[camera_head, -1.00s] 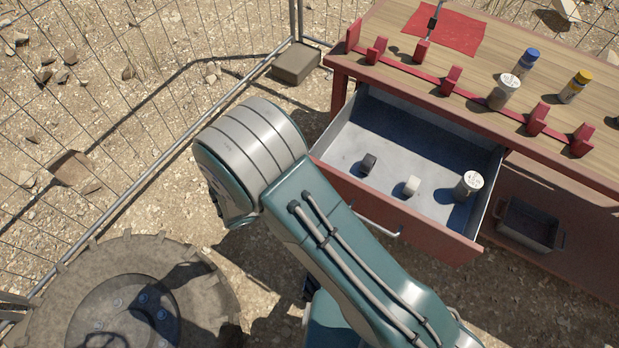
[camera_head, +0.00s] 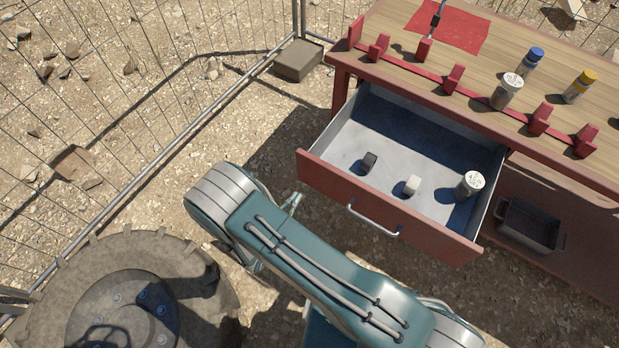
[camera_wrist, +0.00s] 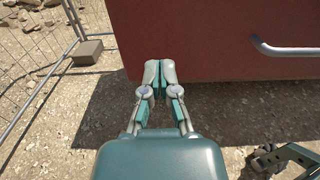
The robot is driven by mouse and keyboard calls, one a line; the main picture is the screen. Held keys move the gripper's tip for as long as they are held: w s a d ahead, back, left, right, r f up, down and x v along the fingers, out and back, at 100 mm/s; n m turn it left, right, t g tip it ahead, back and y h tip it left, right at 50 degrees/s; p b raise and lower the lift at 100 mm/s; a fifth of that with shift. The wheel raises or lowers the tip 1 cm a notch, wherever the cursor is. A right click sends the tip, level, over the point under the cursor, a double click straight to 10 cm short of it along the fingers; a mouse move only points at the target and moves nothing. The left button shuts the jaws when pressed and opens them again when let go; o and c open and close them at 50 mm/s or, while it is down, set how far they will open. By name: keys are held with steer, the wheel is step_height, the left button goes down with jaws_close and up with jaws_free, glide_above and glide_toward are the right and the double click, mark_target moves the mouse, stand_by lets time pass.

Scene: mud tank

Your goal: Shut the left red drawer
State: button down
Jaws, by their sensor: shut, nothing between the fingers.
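The red drawer (camera_head: 330,183) of the wooden workbench stands pulled out, its front facing my arm. It has a grey metal handle (camera_head: 373,222). In the drawer are a dark block (camera_head: 369,163), a pale block (camera_head: 411,186) and a lidded jar (camera_head: 468,187). In the wrist view my gripper (camera_wrist: 160,72) is shut and empty. It points at the left part of the red drawer front (camera_wrist: 215,45), left of the handle (camera_wrist: 285,48). I cannot tell whether the fingertips touch the front. In the head view my arm mostly hides the gripper.
The workbench top (camera_head: 400,30) holds a red cloth (camera_head: 455,25), red brackets and several jars. A metal bin (camera_head: 530,225) sits on the shelf below. A wire fence (camera_head: 120,90) runs along the left. A large tyre (camera_head: 130,300) lies at lower left. A grey block (camera_head: 298,60) lies behind.

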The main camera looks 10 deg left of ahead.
mark_target(314, 174)
steer(key=x, duration=0.7)
steer(key=shift+w+d, duration=0.1)
steer(key=shift+w, duration=0.2)
